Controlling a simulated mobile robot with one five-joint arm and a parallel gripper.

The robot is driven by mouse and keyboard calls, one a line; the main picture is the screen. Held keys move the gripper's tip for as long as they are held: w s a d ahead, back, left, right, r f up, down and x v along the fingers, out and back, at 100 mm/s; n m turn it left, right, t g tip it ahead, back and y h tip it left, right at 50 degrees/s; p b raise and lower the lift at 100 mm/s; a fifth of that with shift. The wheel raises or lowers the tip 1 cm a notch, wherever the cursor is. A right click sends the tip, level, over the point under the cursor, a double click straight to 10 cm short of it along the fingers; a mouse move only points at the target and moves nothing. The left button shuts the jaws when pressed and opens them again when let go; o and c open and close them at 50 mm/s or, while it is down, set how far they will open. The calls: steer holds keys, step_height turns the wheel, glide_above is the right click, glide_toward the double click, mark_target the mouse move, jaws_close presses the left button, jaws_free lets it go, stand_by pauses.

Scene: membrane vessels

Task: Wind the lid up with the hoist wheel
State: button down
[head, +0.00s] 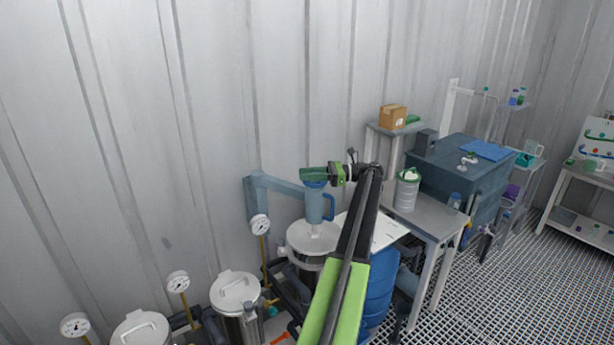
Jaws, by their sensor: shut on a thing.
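A pale blue hoist post with an arm (282,187) stands against the wall left of centre. At the arm's end is a blue, jug-shaped hoist body (315,206) with a loop on its right side. Below it, a round pale lid (312,237) sits at the top of a vessel; from here I cannot tell whether there is a gap under it. My gripper (320,173) is at the top of the hoist body, shut on what appears to be the hoist wheel. The wheel is mostly hidden by the green jaws. My arm covers part of the vessel's right side.
Two lidded steel vessels (236,292) stand at the lower left, with several dial gauges (178,282) on posts. A blue drum (380,300) and a grey bench (432,222) with a white canister (407,190) are to the right. Open grating floor lies at the right.

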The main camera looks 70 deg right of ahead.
steer(key=shift+w+a+f+n+g+y, duration=0.15)
steer(key=shift+a+n+g+y, duration=0.15)
steer(key=shift+y, duration=0.1)
steer(key=c, duration=1.1)
jaws_free()
steer(key=shift+c, duration=0.2)
steer(key=shift+w, duration=0.1)
